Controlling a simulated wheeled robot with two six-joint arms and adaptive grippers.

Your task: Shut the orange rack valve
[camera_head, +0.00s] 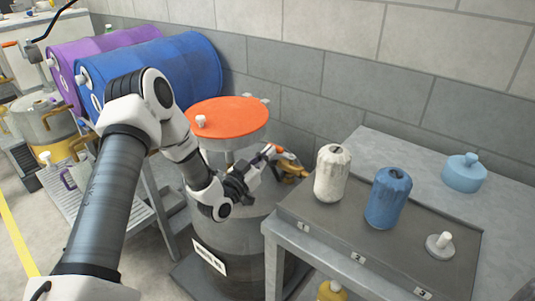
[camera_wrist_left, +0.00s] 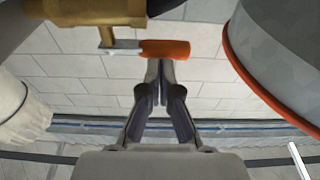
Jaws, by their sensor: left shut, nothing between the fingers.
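The valve is a brass body (camera_wrist_left: 90,8) with an orange handle (camera_wrist_left: 165,49) on a metal lever, at the top of the left wrist view. In the head view the brass body (camera_head: 292,168) sits by the grey drum, left of the table, with its orange handle (camera_head: 270,150) partly hidden by my gripper. My left gripper (camera_head: 262,160) is beside the handle. In the left wrist view its closed fingertips (camera_wrist_left: 160,66) meet the handle's lower edge in the picture; I cannot tell whether they touch it. Nothing is between them. My right gripper is in neither view.
An orange-lidded container (camera_head: 228,115) stands above the grey drum (camera_head: 245,235). The grey table (camera_head: 400,150) at right holds a white canister (camera_head: 332,172), a blue canister (camera_head: 387,197) and a light-blue jar (camera_head: 464,173). Blue (camera_head: 190,65) and purple barrels lie behind my arm.

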